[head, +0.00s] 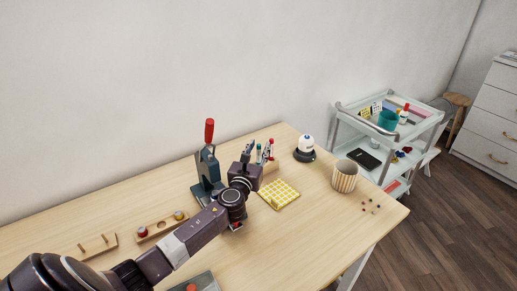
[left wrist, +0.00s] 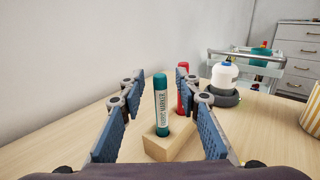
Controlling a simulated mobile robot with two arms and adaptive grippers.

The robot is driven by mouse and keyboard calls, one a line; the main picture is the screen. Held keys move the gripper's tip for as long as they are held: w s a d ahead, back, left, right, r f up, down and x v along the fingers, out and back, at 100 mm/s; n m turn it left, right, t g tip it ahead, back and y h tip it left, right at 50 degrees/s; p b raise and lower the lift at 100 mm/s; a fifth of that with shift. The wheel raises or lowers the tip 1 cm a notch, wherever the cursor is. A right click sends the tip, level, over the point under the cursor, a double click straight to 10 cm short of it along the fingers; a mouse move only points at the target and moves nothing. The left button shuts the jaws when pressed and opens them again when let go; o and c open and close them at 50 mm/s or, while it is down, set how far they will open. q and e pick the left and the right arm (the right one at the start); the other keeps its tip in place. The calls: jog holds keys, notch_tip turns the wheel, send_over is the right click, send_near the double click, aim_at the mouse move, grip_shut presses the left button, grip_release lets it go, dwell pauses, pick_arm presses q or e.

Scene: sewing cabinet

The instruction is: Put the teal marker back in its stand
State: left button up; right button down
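The teal marker (left wrist: 161,105) stands upright in a hole of the small wooden stand (left wrist: 172,149) in the left wrist view. Its cap is up and its white label faces me. A red marker (left wrist: 183,92) stands behind it in the same stand, partly covered by my right-hand finger. My left gripper (left wrist: 154,90) is open, with one finger on each side of the teal marker and gaps between. In the head view my left gripper (head: 250,158) is at the stand and hides much of it; the teal marker's cap (head: 259,149) shows just beyond. My right gripper is not in view.
A press with a red handle (head: 209,131) stands left of my gripper. A yellow checked cloth (head: 286,194), a striped cup (head: 344,180) and a white-topped bottle on a dark base (head: 305,150) are to the right. Thread holders lie at left. The front right tabletop is mostly clear.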

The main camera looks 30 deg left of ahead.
pick_arm(q)
jog(key=v, duration=1.2)
jog(key=shift+r, duration=0.1)
